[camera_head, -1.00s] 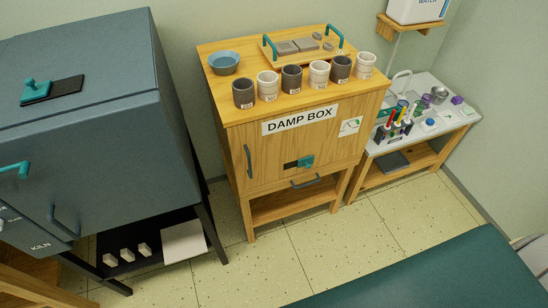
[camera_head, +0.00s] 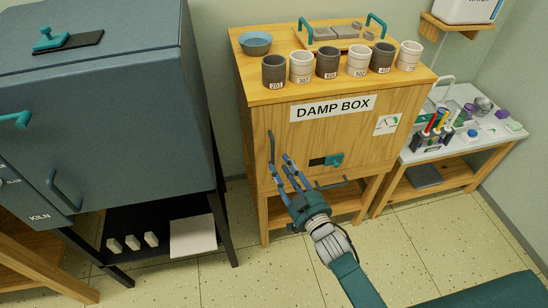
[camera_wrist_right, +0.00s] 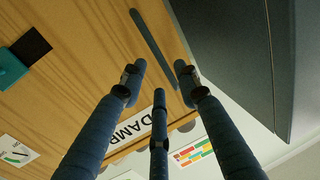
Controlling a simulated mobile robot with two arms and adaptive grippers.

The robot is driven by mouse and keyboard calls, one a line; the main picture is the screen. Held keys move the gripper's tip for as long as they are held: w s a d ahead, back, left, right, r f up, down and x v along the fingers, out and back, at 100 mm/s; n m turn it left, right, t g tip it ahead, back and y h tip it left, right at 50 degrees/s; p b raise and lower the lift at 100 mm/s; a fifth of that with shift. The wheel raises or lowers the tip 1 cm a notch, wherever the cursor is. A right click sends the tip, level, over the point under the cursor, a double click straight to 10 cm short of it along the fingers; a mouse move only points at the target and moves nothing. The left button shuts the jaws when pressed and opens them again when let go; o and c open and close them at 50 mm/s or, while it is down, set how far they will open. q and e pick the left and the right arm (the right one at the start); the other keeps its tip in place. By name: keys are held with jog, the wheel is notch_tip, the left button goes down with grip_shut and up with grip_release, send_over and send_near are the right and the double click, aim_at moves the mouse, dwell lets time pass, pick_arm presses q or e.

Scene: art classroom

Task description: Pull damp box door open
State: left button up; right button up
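The wooden damp box (camera_head: 290,120) stands against the wall, and its front door appears shut. A dark vertical handle (camera_head: 271,147) is on the door's left side; in the right wrist view the handle (camera_wrist_right: 153,48) shows beyond the fingertips. A teal latch (camera_head: 334,160) with a dark plate sits on the front to the right. My right gripper (camera_head: 284,167) is in front of the door, just below and right of the handle. Its blue fingers are spread and empty; in the wrist view the fingertips (camera_wrist_right: 160,80) seem apart from the handle. My left gripper is out of view.
A grey-blue kiln (camera_head: 110,110) stands close on the left, with a narrow gap to the box. Cups, a blue bowl (camera_head: 256,43) and a tray stand on the box. A tool table (camera_head: 450,150) is at right. A green surface (camera_head: 490,295) is at bottom right.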

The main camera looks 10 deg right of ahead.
jog(key=b+x, duration=0.2)
jog(key=x, duration=0.5)
jog(key=shift+f+b, duration=0.15)
jog(key=shift+b, duration=0.2)
jog(key=shift+s, duration=0.1)
grip_shut()
